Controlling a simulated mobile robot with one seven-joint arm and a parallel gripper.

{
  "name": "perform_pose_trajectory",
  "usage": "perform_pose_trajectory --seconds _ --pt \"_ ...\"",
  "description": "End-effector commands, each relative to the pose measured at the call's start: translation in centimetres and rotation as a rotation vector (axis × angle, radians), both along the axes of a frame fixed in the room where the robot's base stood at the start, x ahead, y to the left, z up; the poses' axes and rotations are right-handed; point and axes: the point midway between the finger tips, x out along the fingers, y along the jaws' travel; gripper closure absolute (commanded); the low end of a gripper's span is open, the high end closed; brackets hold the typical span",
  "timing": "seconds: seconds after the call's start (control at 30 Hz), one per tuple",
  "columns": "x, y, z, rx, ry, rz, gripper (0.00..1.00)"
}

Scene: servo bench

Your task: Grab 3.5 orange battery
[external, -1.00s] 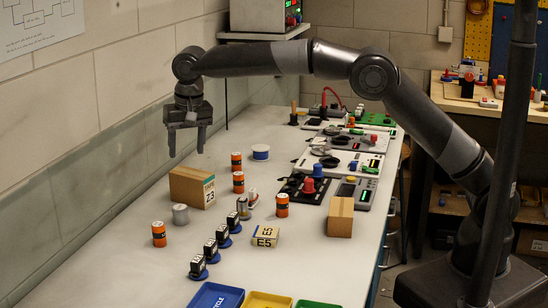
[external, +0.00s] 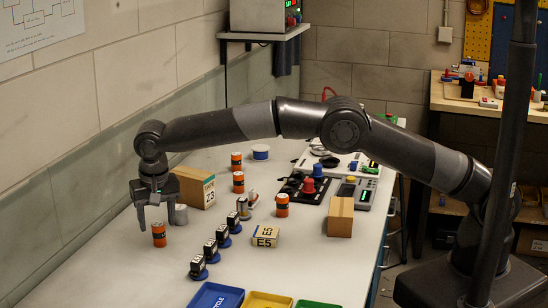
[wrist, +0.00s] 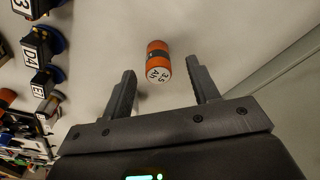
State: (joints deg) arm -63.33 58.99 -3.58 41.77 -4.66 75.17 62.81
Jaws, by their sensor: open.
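An orange battery (wrist: 158,62) with a black band and a white end marked 3.5 shows in the wrist view, just beyond and between my fingertips. In the external view an orange battery (external: 159,234) stands upright at the left side of the bench, just below my gripper (external: 155,215). My gripper (wrist: 163,75) is open and empty, its two fingers either side of the battery in the picture and apart from it. Other orange batteries (external: 238,182) (external: 282,205) (external: 236,161) stand farther along the bench; their marks are too small to read.
Several black blocks on blue bases (external: 210,250) stand to the right. Blue (external: 216,296) and yellow (external: 268,300) trays lie at the front. The wall is close on the left.

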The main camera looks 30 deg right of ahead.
Motion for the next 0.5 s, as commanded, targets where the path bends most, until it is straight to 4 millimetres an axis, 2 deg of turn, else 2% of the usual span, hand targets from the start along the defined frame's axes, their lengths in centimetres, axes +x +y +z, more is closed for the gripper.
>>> perform_pose_trajectory --seconds 0.3,0.5 --pt "1.5 -0.4 -4.2 -0.003 0.002 0.000 0.45" --pt "1.6 -0.4 -4.7 -0.001 0.000 -0.001 0.45"
